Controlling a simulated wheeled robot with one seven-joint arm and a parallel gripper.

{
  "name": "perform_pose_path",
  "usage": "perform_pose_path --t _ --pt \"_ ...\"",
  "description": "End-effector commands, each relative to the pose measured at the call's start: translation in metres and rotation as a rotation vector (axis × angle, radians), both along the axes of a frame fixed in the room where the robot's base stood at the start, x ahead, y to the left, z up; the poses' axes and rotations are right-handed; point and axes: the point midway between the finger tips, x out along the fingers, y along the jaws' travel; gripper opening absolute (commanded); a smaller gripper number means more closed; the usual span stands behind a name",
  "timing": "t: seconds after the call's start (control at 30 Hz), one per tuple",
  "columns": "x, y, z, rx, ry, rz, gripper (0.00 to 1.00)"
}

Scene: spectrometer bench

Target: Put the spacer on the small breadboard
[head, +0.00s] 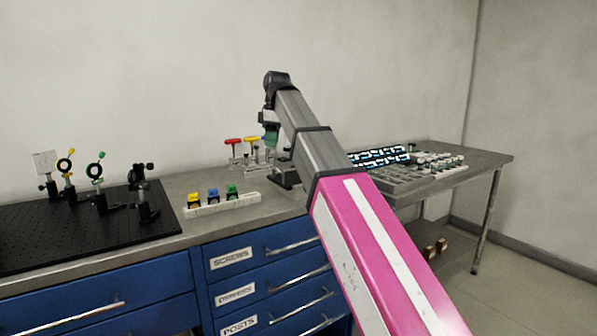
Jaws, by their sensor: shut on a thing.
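My gripper (270,139) is small in the head view, pointing down above the back of the bench, near the red- and yellow-handled tools. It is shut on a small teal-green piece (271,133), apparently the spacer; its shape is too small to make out. A dark, low flat piece (284,180) on the bench lies below and slightly right of the gripper, partly hidden by my arm. It may be the small breadboard, but I cannot tell for sure. The gap between the held piece and the bench is hard to judge.
A large black breadboard (80,234) with several optic mounts fills the left of the bench. A white rack (222,205) holds yellow, blue and green pieces. Red (233,142) and yellow (252,140) T-handles stand behind. A grey side table (480,162) with trays is at right.

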Motion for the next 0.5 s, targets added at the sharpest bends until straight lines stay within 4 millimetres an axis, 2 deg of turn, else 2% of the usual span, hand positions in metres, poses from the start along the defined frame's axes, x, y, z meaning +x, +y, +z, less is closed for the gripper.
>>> perform_pose_path --t 0.3,0.5 --pt "0.025 -0.058 -0.038 0.000 0.001 -0.003 0.11" --pt "0.039 -0.087 -0.057 0.000 0.001 -0.002 0.11"
